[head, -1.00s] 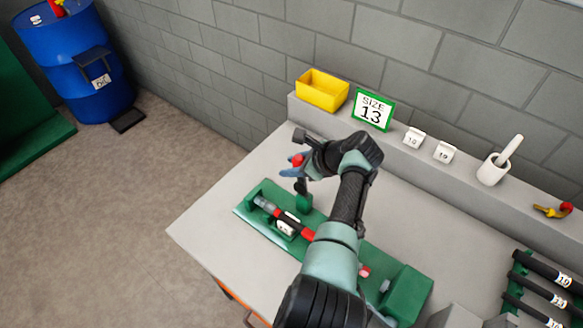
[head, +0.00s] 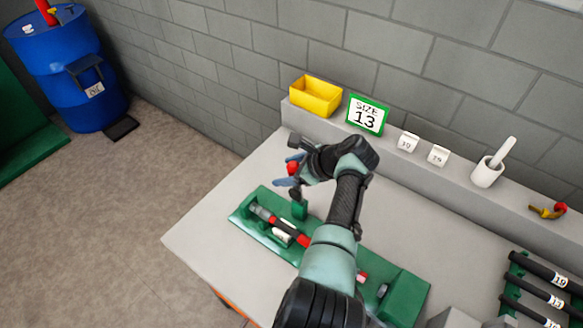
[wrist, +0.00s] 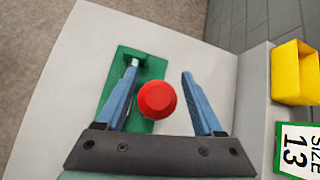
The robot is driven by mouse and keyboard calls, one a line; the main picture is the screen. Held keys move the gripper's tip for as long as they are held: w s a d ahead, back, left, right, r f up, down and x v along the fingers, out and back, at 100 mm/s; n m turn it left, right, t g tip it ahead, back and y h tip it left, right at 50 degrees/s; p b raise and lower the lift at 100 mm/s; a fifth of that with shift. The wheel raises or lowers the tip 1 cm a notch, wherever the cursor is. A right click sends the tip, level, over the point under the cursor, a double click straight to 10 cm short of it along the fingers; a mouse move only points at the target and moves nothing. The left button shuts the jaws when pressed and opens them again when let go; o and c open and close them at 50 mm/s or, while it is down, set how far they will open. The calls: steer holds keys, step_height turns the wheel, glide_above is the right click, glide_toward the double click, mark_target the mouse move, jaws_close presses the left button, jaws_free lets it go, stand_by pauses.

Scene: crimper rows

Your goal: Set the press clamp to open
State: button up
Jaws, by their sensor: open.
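The press clamp's green base (head: 395,290) lies along the front of the grey bench. A dark rod with red bands (head: 286,228) lies on it. In the wrist view the red knob (wrist: 157,99) sits between my fingers, with a visible gap to each. My gripper (wrist: 160,70) is open around it, its blue fingers (head: 287,182) beside the knob in the head view. The lever under the knob is mostly hidden, and my arm covers the middle of the base.
On the back ledge stand a yellow bin (head: 316,96), a green-framed "SIZE 13" sign (head: 367,115), small number tags (head: 408,143) and a white mortar (head: 487,173). A rack of dark labelled rods (head: 540,295) is at right. The bench's left part is clear.

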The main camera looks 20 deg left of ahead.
steer(key=v, duration=1.3)
